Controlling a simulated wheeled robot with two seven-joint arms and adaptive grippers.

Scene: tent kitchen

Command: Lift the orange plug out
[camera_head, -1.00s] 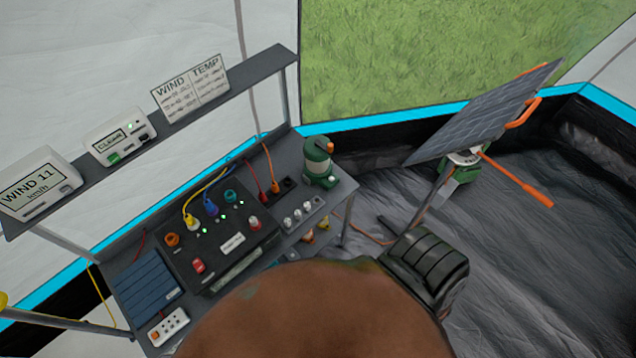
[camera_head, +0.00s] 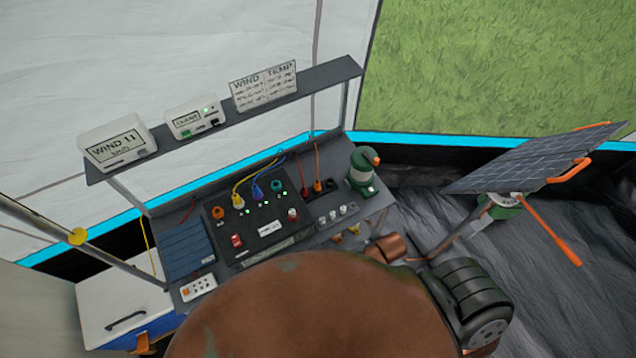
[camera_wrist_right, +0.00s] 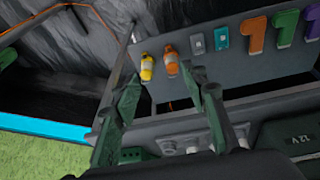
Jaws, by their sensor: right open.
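In the wrist view my right gripper (camera_wrist_right: 159,76) is open, its two dark green fingers spread. Just beyond the fingertips a yellow capped piece (camera_wrist_right: 147,68) and an orange plug-like piece (camera_wrist_right: 171,62) sit on a grey panel (camera_wrist_right: 230,90). The orange piece is nearer the right finger; I cannot tell whether they touch. In the head view an orange plug with a cord (camera_head: 317,185) stands at the bench's back right. A separate orange round piece (camera_head: 217,212) without a visible cord sits on the black box (camera_head: 262,252). My left gripper is not in view.
Yellow (camera_head: 237,201) and blue (camera_head: 257,193) corded plugs stand on the box. A green canister (camera_head: 362,172) stands at the bench's right end. A shelf (camera_head: 215,118) with displays overhangs the back. A solar panel (camera_head: 535,157) stands at right.

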